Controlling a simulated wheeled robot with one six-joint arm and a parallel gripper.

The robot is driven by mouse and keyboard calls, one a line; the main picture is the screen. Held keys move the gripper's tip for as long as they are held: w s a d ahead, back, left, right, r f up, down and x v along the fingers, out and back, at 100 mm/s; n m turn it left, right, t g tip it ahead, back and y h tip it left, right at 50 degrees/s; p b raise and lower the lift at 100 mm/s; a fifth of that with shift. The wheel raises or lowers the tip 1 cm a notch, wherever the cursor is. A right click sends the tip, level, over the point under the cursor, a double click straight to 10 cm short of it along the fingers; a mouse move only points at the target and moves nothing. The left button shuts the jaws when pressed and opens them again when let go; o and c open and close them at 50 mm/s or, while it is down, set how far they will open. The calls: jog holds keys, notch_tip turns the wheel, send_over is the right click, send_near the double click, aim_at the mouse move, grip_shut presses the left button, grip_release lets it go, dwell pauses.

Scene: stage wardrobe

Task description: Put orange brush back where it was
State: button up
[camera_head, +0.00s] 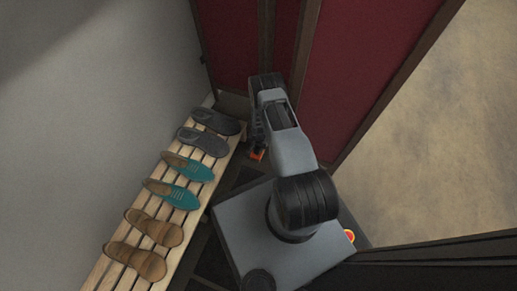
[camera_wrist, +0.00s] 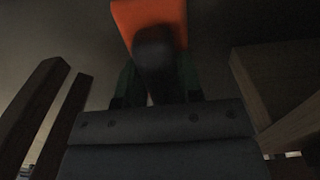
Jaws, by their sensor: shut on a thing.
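The orange brush (camera_wrist: 124,14) shows at the top middle of the wrist view, with a dark rounded part in front of it. My gripper (camera_wrist: 152,85) is shut on it, its fingers on either side of the dark part. In the head view a small orange piece of the brush (camera_head: 257,155) shows at the end of my arm, low beside the slatted bench. The arm hides most of the gripper (camera_head: 257,147) there. I cannot tell whether the brush touches anything below.
A slatted wooden bench (camera_head: 181,226) on the left bears grey, teal and brown shoes in a row. Dark red panels (camera_head: 360,55) with dark frames stand behind and right of my arm. Wooden posts (camera_wrist: 30,115) flank the gripper closely. Open floor (camera_head: 440,150) lies right beyond the panel.

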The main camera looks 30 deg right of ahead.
jog(key=shift+f, duration=0.5)
jog(key=shift+f, duration=0.1)
jog(key=shift+f, duration=0.15)
jog(key=o, duration=0.9)
jog(key=shift+o, duration=0.2)
